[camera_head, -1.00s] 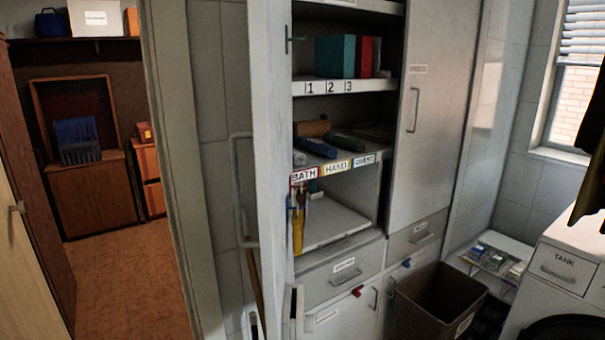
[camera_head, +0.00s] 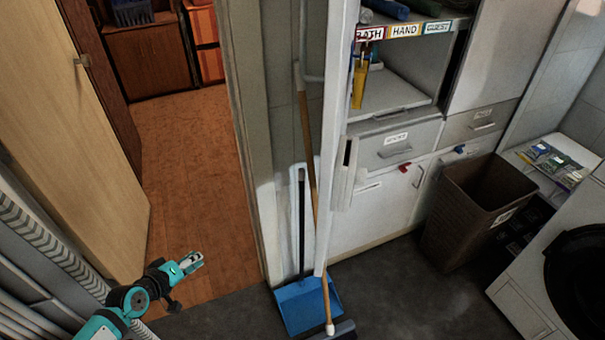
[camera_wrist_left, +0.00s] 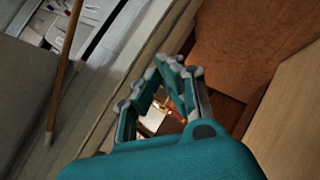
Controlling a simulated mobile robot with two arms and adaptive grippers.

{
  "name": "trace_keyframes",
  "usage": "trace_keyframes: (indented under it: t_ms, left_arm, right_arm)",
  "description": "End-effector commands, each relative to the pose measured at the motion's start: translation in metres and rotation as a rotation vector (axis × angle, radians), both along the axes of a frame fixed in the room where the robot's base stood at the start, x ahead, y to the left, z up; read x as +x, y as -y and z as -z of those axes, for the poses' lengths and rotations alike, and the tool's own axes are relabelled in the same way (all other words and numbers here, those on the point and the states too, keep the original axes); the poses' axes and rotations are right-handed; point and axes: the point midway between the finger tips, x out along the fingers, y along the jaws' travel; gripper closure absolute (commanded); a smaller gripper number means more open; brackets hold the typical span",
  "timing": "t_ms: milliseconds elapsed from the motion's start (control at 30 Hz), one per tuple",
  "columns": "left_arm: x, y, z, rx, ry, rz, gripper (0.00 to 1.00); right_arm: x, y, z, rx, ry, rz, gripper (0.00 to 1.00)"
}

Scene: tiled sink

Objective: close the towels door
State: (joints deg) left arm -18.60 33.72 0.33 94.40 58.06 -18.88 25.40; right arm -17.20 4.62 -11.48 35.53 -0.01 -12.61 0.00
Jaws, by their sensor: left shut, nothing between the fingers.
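The tall white door (camera_head: 338,130) of the shelf cabinet, which I take to be the towels door, stands open and shows nearly edge-on in the head view. Its upper part is cut off by the frame. My right gripper is out of view.
A blue dustpan (camera_head: 308,304) and a wooden-handled broom (camera_head: 308,150) stand by the open door's lower part. A brown basket (camera_head: 470,215) and a white washer (camera_head: 560,265) are at right. A light wooden door (camera_head: 100,130) is at left. Some dark floor is clear.

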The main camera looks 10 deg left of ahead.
Motion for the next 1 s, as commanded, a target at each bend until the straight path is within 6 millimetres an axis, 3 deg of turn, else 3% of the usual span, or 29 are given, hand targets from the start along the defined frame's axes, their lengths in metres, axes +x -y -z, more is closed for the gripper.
trace_keyframes:
  t_ms: [33,100,200,333,433,567,867,1000]
  left_arm:
    - [0.019,0.011,-0.055,-0.101,0.085,0.02,1.0]
    - [0.032,0.037,-0.129,-0.262,0.168,0.064,1.0]
    - [0.026,0.082,-0.219,-0.472,0.225,0.165,1.0]
    - [-0.001,0.135,-0.293,-0.669,0.217,0.299,1.0]
    - [-0.02,0.159,-0.323,-0.755,0.192,0.365,1.0]
    - [-0.029,0.172,-0.337,-0.798,0.174,0.396,1.0]
    - [-0.012,0.189,-0.342,-0.798,0.177,0.397,1.0]
    - [0.003,0.204,-0.345,-0.803,0.179,0.395,1.0]
  right_arm:
    - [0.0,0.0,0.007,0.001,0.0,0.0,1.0]
    - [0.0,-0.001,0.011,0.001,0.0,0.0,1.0]
    - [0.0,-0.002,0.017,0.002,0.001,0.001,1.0]
    - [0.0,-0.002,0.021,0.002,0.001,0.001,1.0]
    - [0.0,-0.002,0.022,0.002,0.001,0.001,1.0]
    - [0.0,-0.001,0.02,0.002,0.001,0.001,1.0]
    - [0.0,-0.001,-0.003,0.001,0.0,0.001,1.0]
    - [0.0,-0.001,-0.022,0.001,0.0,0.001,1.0]
